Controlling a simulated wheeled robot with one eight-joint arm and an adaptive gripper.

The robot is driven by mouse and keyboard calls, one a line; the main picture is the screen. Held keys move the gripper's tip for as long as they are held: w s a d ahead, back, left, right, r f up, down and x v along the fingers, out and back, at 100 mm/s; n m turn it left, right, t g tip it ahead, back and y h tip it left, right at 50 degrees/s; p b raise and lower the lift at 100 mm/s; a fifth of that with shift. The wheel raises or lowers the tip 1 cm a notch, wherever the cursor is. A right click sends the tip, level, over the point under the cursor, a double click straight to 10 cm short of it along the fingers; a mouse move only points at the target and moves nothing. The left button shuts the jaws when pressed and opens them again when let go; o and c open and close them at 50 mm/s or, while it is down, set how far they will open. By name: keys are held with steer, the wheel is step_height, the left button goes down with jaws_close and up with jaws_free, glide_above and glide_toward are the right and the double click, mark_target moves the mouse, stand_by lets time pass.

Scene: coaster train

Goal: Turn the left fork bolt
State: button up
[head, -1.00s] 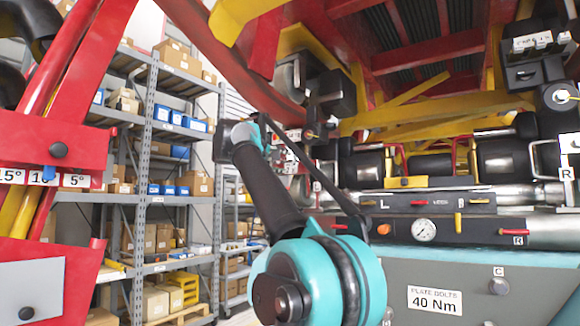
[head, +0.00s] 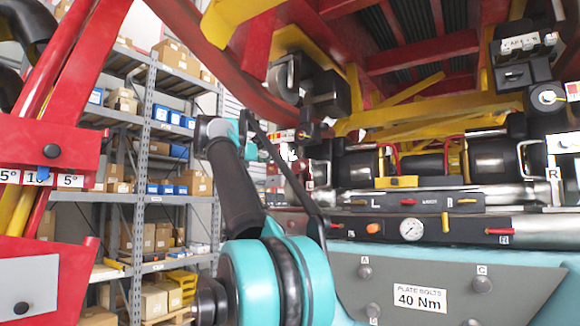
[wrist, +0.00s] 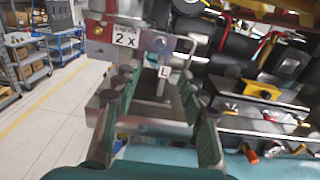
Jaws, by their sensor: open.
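In the wrist view my gripper (wrist: 157,88) is open, with one dark green finger on each side and nothing held between them. Beyond the fingertips is a metal bracket with a white L label (wrist: 163,72). A round bolt head (wrist: 159,42) shows on the metal plate above that label, ahead of the fingertips and apart from them. I cannot tell for certain whether it is the left fork bolt. In the head view my arm hides the gripper, and the left fork area (head: 307,133) is partly covered.
A manifold with a gauge (head: 412,229) and coloured handles runs across the right, above a teal panel with a "40 Nm" label (head: 420,298). Red and yellow beams hang overhead. Shelving (head: 150,150) stands at left. The wrist view shows open floor (wrist: 50,120) at left.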

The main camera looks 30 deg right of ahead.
mark_target(299, 165)
steer(key=x, duration=1.7)
steer(key=shift+w+d, duration=0.15)
steer(key=shift+c, duration=0.6)
jaws_close()
